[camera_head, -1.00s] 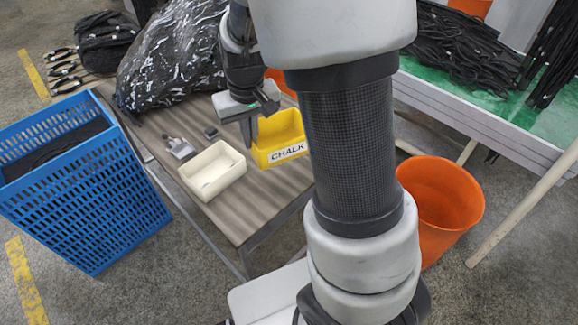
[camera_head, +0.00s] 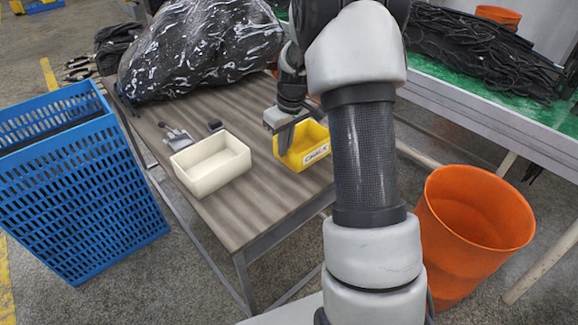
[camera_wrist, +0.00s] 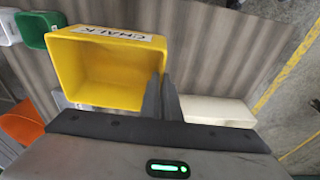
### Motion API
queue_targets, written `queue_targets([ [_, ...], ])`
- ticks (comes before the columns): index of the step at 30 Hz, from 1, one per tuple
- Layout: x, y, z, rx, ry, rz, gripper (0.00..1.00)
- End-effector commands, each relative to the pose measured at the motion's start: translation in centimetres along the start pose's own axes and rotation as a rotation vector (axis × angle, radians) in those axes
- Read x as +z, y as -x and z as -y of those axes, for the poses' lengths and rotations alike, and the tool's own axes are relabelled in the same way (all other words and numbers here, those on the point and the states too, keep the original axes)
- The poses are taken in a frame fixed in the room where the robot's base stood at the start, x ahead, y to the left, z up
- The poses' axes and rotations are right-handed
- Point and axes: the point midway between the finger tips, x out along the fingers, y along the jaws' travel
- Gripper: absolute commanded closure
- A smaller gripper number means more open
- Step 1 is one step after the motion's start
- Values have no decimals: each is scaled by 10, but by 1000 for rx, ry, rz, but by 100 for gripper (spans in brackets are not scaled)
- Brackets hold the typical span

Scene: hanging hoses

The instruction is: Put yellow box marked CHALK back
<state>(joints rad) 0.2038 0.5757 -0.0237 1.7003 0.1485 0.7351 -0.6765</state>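The yellow box (camera_head: 291,158) marked CHALK is open-topped and is at the right part of the brown table in the head view. Its label faces the front right. In the wrist view the yellow box (camera_wrist: 110,70) fills the upper left, with the label along its far rim. My gripper (camera_head: 285,138) is at its left wall. In the wrist view my gripper's (camera_wrist: 163,90) two dark fingers are close together at the box's right wall, and appear closed on it. Whether the box touches the table is unclear.
A cream open box (camera_head: 212,178) is left of the yellow one, with small grey tools (camera_head: 177,138) behind it. A black plastic-wrapped heap (camera_head: 200,50) covers the table's back. A blue crate (camera_head: 85,190) stands left, an orange bin (camera_head: 470,235) right. Bare tabletop lies in front.

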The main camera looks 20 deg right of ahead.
Motion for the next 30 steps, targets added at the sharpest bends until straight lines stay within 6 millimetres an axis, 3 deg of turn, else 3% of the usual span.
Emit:
queue_targets([
  [13,8,-50,0,0,-1,0,100],
  [25,9,-56,0,1,-1,-1,100],
  [28,9,-55,0,1,-1,0,82],
  [30,9,-55,0,1,-1,0,79],
])
